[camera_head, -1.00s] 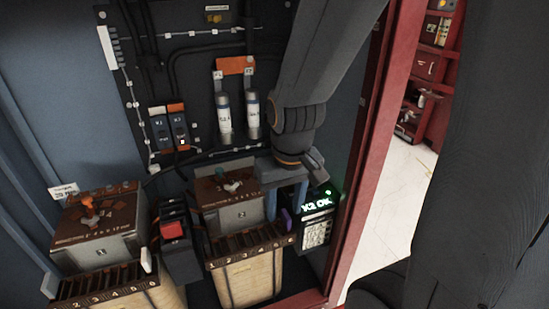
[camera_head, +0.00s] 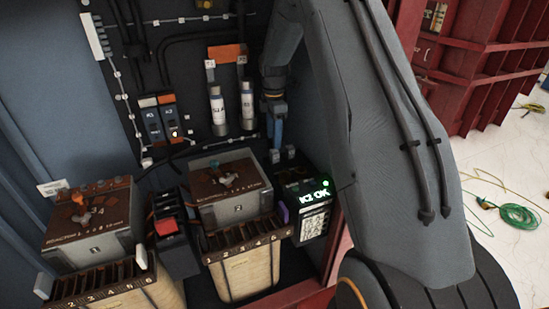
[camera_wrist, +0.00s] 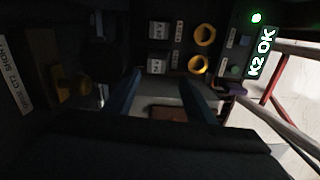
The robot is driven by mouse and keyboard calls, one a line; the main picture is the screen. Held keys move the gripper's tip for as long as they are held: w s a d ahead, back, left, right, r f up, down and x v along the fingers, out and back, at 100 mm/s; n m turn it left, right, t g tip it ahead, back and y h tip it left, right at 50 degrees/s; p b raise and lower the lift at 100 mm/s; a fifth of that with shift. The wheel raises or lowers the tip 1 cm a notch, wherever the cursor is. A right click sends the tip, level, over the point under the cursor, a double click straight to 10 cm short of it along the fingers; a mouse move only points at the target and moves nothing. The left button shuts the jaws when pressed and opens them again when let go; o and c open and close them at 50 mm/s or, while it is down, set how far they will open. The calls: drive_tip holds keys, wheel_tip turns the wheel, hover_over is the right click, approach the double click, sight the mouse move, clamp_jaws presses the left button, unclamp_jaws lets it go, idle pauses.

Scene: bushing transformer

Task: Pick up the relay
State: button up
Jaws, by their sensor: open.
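I cannot tell which one the task means. My gripper (camera_head: 278,138) points down at the right of the panel, to the right of these modules and apart from them. In the wrist view my gripper (camera_wrist: 160,82) shows two blue fingers spread apart with nothing held between them. No blue module shows clearly in the wrist view.
A box with a lit K2 OK display (camera_head: 314,206) stands at the cabinet's right side; the display also shows in the wrist view (camera_wrist: 262,52). A transformer marked 2 (camera_head: 233,190) and one marked 1 (camera_head: 92,225) stand below. Two white cylinders (camera_head: 232,107) hang on the panel.

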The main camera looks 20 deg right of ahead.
sight(273, 151)
drive_tip(key=shift+w+d+f+n, duration=0.25)
drive_tip(key=shift+w+f+n, duration=0.05)
drive_tip(key=shift+w, duration=0.05)
drive_tip(key=shift+f, duration=0.3)
drive_tip(key=shift+a+f+p, duration=0.15)
drive_tip(key=shift+f+p, duration=1.65)
drive_tip(key=shift+f, duration=1.75)
drive_tip(key=shift+c, duration=0.4)
drive_tip(key=c, duration=1.1)
